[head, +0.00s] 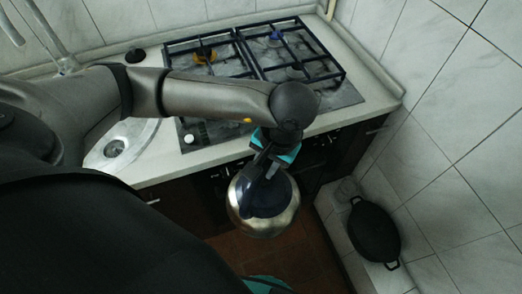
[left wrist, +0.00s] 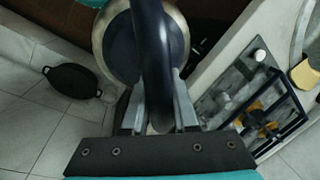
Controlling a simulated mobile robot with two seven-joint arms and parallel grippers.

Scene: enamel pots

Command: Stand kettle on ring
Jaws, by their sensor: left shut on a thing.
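A shiny metal kettle (head: 264,224) with a dark lid and dark handle hangs in front of the counter, over the floor. My left gripper (head: 267,170) is shut on its handle. In the left wrist view the kettle (left wrist: 122,52) lies beyond the fingers, its handle running between them at my left gripper (left wrist: 155,95). The hob (head: 345,93) is on the counter behind the kettle, with dark grates over its rings. One ring looks orange (head: 205,57) and one blue (head: 275,37). Only a teal piece, possibly my right gripper (head: 268,285), shows at the bottom edge.
A sink (head: 114,148) is at the left of the counter (head: 362,108), with hob knobs (head: 189,139) near its front edge. A black oval pan (head: 374,232) lies on a low tiled ledge at the right, beside a small glass-like item (head: 346,189). Tiled walls close the right side.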

